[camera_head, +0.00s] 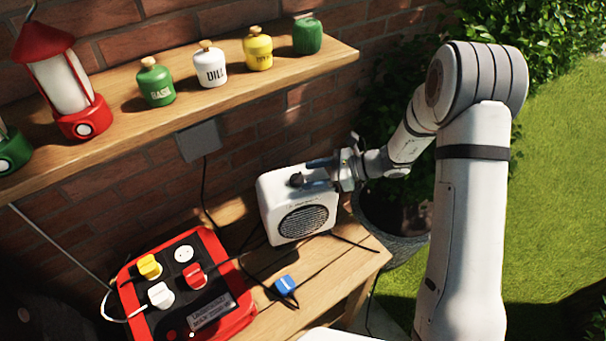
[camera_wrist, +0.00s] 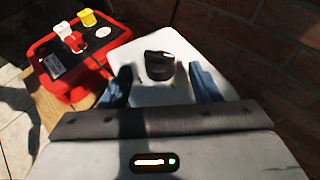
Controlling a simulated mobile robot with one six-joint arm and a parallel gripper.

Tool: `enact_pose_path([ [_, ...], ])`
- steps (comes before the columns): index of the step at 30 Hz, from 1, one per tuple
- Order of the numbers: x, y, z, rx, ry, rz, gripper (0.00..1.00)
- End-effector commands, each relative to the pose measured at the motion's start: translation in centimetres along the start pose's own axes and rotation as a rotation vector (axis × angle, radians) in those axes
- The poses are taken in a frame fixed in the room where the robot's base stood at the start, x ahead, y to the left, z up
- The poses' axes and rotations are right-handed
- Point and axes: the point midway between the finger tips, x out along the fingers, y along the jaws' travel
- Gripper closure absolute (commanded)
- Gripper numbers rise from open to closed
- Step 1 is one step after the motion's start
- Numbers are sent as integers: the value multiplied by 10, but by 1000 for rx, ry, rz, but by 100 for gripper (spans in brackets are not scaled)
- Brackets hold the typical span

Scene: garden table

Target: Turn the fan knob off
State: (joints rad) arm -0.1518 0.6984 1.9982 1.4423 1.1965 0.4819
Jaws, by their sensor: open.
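The white fan (camera_head: 297,205) stands on the wooden table, with a round dark grille on its front. Its black knob (camera_head: 297,180) is on the top face. In the wrist view the knob (camera_wrist: 159,65) sits on the white top of the fan (camera_wrist: 150,95), ahead of and between my fingers. My gripper (camera_head: 318,163) is at the fan's top from the right. In the wrist view my gripper (camera_wrist: 163,78) is open, one blue finger on each side of the knob. A gap shows between each finger and the knob. I cannot tell the knob's setting.
A red power strip box (camera_head: 245,315) with yellow, white and red plugs lies left of the fan. A loose blue plug (camera_head: 285,285) lies in front. Cables cross the table (camera_head: 345,262). A shelf (camera_head: 215,100) with jars and a red lantern (camera_head: 66,85) hangs above.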

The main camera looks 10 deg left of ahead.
Motion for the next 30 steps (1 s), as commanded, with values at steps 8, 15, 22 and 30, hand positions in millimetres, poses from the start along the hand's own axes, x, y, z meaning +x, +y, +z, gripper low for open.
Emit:
enact_pose_path([
  [8,32,0,1,-1,1,1,44],
  [15,35,0,0,-1,1,-2,44],
  [22,34,0,0,-1,1,-2,57],
  [30,34,0,0,-1,1,-2,79],
])
